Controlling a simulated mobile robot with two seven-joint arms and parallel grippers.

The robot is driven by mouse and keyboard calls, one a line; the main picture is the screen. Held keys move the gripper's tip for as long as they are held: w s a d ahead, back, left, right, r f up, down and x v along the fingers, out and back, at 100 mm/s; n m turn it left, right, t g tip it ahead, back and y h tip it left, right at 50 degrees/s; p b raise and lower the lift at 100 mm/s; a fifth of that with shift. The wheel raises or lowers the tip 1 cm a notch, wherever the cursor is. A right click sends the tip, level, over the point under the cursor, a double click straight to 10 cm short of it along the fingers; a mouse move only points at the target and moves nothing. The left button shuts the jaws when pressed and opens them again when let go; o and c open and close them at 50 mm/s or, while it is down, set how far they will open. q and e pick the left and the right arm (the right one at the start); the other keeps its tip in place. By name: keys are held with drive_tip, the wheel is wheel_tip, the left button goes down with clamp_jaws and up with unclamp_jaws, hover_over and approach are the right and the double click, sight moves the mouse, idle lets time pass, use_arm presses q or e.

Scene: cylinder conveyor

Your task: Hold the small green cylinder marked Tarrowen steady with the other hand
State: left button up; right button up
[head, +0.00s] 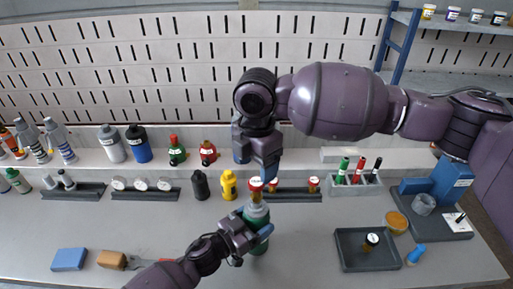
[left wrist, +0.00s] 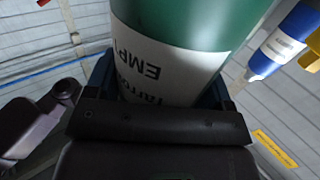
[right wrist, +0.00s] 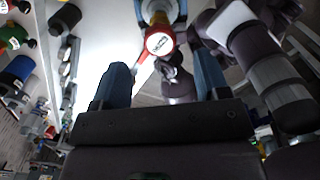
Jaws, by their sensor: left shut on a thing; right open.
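The green cylinder (head: 258,246) stands upright at the front middle of the bench. My left gripper (head: 246,234) is shut around its body from the left. In the left wrist view the cylinder (left wrist: 195,22) fills the space between the fingers, its white label partly readable as "TARRO" and "EMPT". A red-topped fitting (head: 256,184) with a pale round face is at the cylinder's top. My right gripper (head: 257,166) is open just above it, pointing down. In the right wrist view the fitting (right wrist: 160,42) lies between the two spread blue fingers, with no visible grip on it.
A black bottle (head: 200,185) and a yellow one (head: 228,185) stand just left behind the cylinder. A rack (head: 356,180) with coloured markers and a dark tray (head: 368,262) are to the right. A blue block (head: 69,259) and a brush (head: 112,260) lie front left.

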sight(257, 181)
drive_tip(key=shift+f, duration=3)
drive_tip(key=shift+c, duration=0.2)
drive_tip(key=c, duration=1.1)
drive_tip(key=m, duration=0.4)
drive_tip(key=shift+m, duration=0.3)
drive_tip(key=shift+c, duration=0.2)
drive_tip(key=shift+m, duration=0.7)
drive_tip(key=shift+m, duration=1.2)
drive_tip(key=m, duration=0.3)
drive_tip(key=shift+m, duration=0.3)
